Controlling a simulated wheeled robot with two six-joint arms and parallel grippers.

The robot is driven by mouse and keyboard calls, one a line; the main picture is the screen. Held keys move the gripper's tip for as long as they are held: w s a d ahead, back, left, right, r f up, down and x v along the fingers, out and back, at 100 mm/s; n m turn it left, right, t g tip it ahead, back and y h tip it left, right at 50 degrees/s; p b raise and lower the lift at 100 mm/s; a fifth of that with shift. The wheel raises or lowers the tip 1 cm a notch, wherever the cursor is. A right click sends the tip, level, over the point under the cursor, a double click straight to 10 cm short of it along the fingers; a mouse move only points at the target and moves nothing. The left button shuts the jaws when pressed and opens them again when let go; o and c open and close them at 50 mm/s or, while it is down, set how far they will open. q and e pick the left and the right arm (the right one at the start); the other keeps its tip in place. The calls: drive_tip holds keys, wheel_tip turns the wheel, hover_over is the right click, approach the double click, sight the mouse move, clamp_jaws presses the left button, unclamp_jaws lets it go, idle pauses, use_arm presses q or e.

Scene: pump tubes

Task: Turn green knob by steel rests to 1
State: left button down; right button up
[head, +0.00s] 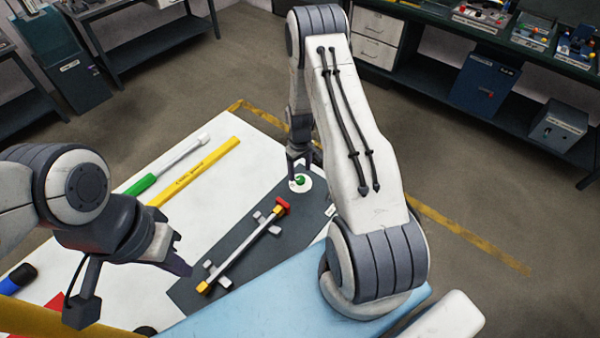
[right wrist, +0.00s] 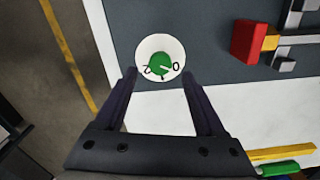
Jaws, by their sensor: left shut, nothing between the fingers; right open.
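The green knob (head: 300,180) sits on a white round dial at the far end of a dark grey plate (head: 240,232). In the right wrist view the knob (right wrist: 159,63) shows a pale pointer line towards the lower right. A 0 is at the dial's right and a mark at its lower left; the small mark at the bottom is hard to read. My right gripper (head: 298,168) is open, its fingers either side of the dial in the picture, apparently not touching the knob. Steel rests (head: 262,219) hold a rod beside the knob. My left gripper (head: 188,268) is shut and empty near the plate's left edge.
The rod has a red end (head: 282,206) and a yellow end (head: 203,287). A yellow bar (head: 195,172) and a green-handled tool (head: 141,185) lie on the white tabletop. A light blue surface (head: 270,305) is at the front.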

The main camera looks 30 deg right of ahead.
sight(300, 178)
drive_tip(key=shift+f+p, duration=0.35)
drive_tip(key=shift+f, duration=1.35)
clamp_jaws()
